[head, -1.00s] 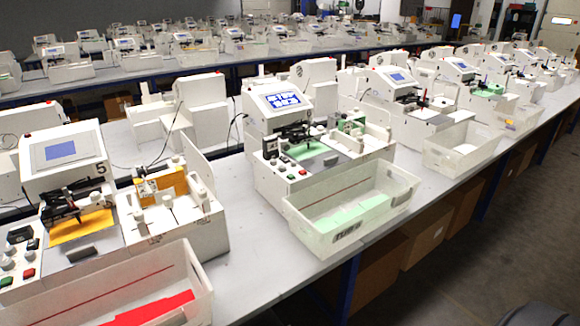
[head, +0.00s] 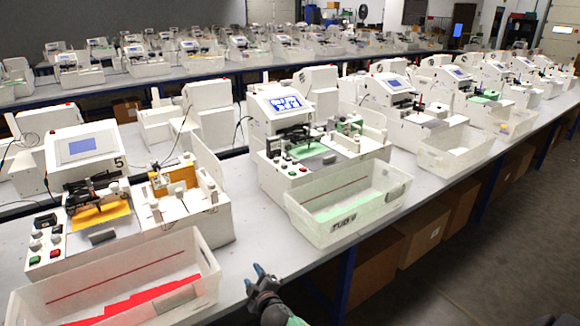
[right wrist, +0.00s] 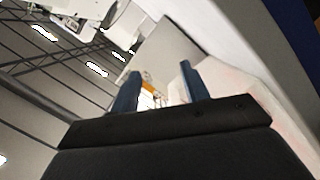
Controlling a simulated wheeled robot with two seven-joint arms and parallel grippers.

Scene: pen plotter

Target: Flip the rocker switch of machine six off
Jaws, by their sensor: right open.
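The machine to the right of the one marked 5 is a white plotter (head: 310,170) with a lit blue-and-white screen. I cannot read a number on it. A small dark part (head: 274,146) sits on the left of its front panel, above red and green buttons; it is too small to tell whether this is the rocker switch or how it is set. My right gripper (head: 255,275) is low in the head view, in front of the table edge, left of and below that machine's bin. Its two blue fingers (right wrist: 160,88) are apart and empty in the right wrist view. My left gripper is not in view.
A clear bin (head: 350,205) with green contents stands before the middle machine. Another bin (head: 120,275) with red contents stands before the machine marked 5 (head: 85,165). Bare table (head: 245,215) lies between them. More plotters stand along the right and at the back.

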